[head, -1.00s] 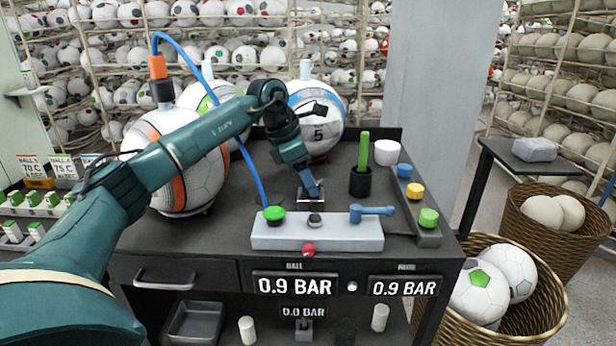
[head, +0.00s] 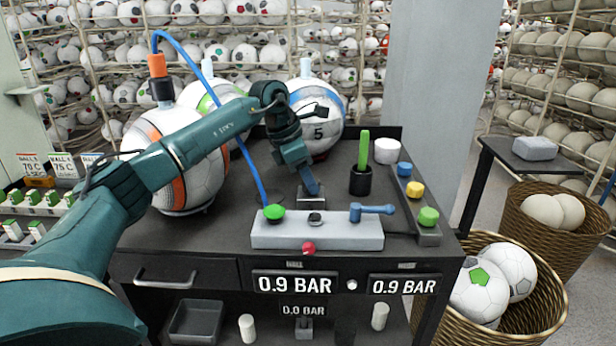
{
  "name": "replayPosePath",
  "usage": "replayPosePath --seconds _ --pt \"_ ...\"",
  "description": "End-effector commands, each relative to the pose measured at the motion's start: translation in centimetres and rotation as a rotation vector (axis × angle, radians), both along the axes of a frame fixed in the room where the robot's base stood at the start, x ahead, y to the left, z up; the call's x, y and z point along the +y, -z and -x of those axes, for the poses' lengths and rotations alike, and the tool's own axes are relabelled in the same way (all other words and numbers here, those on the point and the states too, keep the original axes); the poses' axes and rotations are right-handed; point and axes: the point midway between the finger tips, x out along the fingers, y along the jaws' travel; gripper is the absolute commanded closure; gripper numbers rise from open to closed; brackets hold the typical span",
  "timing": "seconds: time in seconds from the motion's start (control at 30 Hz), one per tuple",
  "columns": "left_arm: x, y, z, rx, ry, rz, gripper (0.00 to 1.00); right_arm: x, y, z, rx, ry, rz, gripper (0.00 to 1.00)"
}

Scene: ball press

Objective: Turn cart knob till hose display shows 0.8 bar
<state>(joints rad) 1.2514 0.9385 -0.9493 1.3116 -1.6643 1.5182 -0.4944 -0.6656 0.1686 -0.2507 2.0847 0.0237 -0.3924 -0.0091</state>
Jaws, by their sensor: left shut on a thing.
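The cart (head: 230,234) stands in front of me with a light grey control block (head: 350,236) on its top. A dark round knob (head: 315,218) sits on the middle of the block. My left gripper (head: 313,208) reaches down behind the block and is shut on the knob; its fingertips are small and hard to make out. The right-hand display (head: 404,287), whose label is blurred, reads 0.9 BAR. The display labelled BALL (head: 295,284) also reads 0.9 BAR. My right gripper is not in view.
The block also bears a green button (head: 274,212), a blue lever (head: 371,211) and a red knob (head: 308,248). A blue hose (head: 236,130) runs up to the orange-striped ball (head: 180,190). A black cup (head: 361,182) stands behind. Ball baskets (head: 547,318) are at right.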

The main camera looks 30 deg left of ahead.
Motion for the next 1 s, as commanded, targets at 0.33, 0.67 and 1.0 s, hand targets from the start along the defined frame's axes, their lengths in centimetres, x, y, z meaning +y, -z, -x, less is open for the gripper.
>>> replayPosePath --seconds 0.33,0.67,1.0 --pt "-0.04 -0.09 0.07 -0.001 -0.111 0.0 0.87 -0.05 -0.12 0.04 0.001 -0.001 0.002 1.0" --pt "-0.21 -0.08 0.12 -0.003 -0.336 0.0 0.87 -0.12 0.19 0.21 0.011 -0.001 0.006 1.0" --pt "-0.28 -0.1 0.13 -0.003 -0.493 0.002 0.87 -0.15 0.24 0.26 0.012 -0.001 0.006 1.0"
